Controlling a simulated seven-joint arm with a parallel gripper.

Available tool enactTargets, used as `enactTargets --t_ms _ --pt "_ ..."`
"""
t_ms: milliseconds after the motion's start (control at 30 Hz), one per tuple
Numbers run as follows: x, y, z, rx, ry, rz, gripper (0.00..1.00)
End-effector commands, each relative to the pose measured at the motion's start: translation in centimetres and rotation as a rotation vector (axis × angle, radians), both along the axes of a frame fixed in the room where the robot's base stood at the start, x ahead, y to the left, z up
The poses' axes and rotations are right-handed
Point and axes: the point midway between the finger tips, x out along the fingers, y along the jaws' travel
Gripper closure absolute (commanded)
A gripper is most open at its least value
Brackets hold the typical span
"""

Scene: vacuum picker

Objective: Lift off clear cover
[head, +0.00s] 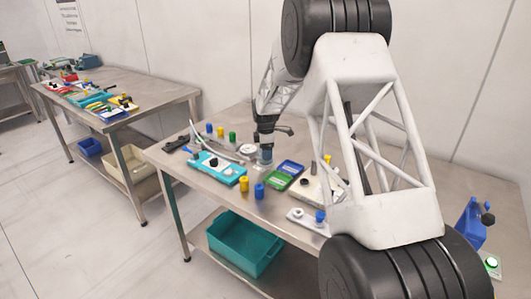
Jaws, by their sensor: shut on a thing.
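My gripper (265,143) points down over the middle of the near steel table. It is shut on what looks like the clear cover (265,157), a small see-through, greyish piece just below the fingers. The cover is low over the table top, next to the green tray. The view is too small to tell whether it still touches what is under it. My fingertips are partly hidden by the gripper body.
A teal device (217,168) lies left of my gripper, with yellow and blue cylinders (259,191) in front. Green and blue trays (285,174) lie to the right. A round white part (248,149) and small coloured cylinders (221,132) stand behind. A teal bin (244,243) sits below.

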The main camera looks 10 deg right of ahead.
Motion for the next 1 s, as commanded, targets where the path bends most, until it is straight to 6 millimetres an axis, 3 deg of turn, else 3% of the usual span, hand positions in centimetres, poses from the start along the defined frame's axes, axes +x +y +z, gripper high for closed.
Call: enactTargets --t_ms 367,1000 --pt "0.1 0.0 1.2 0.0 -0.002 0.0 0.55" --pt "0.0 0.0 9.4 0.0 -0.001 0.0 0.55"
